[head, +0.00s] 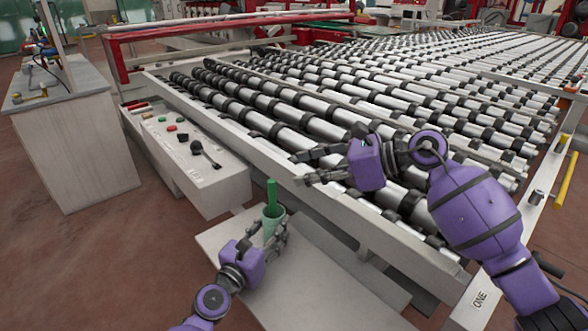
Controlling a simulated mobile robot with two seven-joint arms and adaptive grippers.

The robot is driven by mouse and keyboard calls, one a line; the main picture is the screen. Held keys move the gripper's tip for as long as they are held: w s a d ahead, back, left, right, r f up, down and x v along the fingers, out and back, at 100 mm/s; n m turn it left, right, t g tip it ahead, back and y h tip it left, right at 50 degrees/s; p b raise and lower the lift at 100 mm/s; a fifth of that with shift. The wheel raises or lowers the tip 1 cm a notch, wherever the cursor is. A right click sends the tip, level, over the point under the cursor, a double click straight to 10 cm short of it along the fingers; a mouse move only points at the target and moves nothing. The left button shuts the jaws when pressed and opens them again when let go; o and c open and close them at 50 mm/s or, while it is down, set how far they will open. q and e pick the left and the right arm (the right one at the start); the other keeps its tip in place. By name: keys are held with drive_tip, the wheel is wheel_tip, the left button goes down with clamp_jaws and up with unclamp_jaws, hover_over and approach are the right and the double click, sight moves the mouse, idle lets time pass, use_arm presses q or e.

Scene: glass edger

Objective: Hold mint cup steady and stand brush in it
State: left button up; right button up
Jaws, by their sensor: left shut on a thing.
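The mint cup (273,224) stands above the near white board, low in the middle of the head view. My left gripper (274,235) is shut on the cup from the near side, and its fingers hide part of it. The green brush (271,193) stands nearly upright in the cup, with its upper part above the rim; its lower end is hidden inside. My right gripper (312,167) is up and to the right of the cup, over the edge of the roller table. Its fingers are spread apart, open and empty, clear of the brush.
The white board (310,290) has free room right of the cup. The roller conveyor (330,115) lies behind and below my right arm. A control panel (185,150) with buttons and a dark handle is at left. A pale cabinet (75,140) stands farther left.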

idle(0.3)
use_arm(q)
drive_tip(key=o, duration=1.2)
